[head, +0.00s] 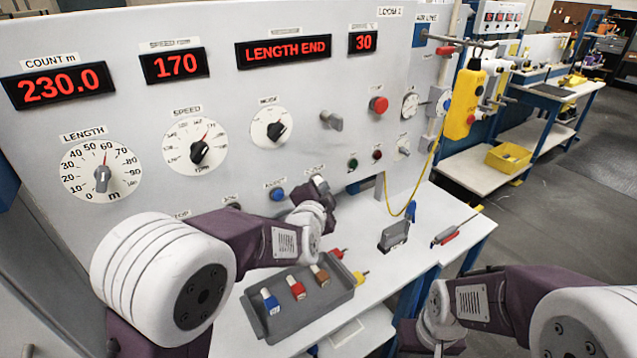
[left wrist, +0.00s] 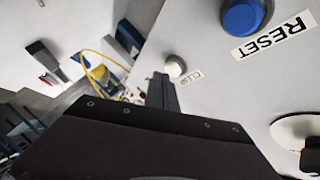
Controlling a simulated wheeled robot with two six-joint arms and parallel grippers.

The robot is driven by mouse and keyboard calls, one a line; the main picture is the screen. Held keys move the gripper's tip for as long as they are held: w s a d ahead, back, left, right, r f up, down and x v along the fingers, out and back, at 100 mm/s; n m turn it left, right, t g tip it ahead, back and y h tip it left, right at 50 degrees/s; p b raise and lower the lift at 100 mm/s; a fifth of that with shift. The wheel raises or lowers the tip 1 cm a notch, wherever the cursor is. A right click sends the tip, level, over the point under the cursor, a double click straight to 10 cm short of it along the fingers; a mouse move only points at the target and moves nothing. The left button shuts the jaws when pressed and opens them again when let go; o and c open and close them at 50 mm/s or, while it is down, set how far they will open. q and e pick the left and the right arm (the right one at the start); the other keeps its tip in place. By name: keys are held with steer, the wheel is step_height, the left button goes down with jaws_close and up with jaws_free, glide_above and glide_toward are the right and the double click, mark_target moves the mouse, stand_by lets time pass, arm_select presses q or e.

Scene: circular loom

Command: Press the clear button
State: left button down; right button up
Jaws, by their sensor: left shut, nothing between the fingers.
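The clear button (left wrist: 175,66) is a small pale round knob on the grey panel, with its CLEAR label (left wrist: 191,76) beside it in the left wrist view. In the left wrist view the dark fingers of my left gripper (left wrist: 161,84) are shut and empty, close beside the button. I cannot tell whether they touch it.
The blue RESET button (left wrist: 243,14) is close by. The panel (head: 230,130) carries dials, a red stop button (head: 378,104) and a display (head: 283,51) reading LENGTH END. A grey tray (head: 330,297) with coloured-handled tools lies on the white bench below my left arm.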

arm_select(q)
steer(key=shift+w+a, duration=0.3)
steer(key=shift+w, duration=0.05)
stand_by(0.7)
stand_by(0.4)
steer(key=shift+s+d+p, duration=0.3)
steer(key=shift+s+d, duration=0.2)
steer(key=shift+s, duration=0.2)
steer(key=shift+s+d+p, duration=0.45)
steer(key=shift+s+d, duration=0.3)
steer(key=shift+s, duration=0.3)
steer(key=shift+s+d+p, duration=0.45)
steer(key=shift+s+d, duration=0.3)
steer(key=shift+s, duration=0.25)
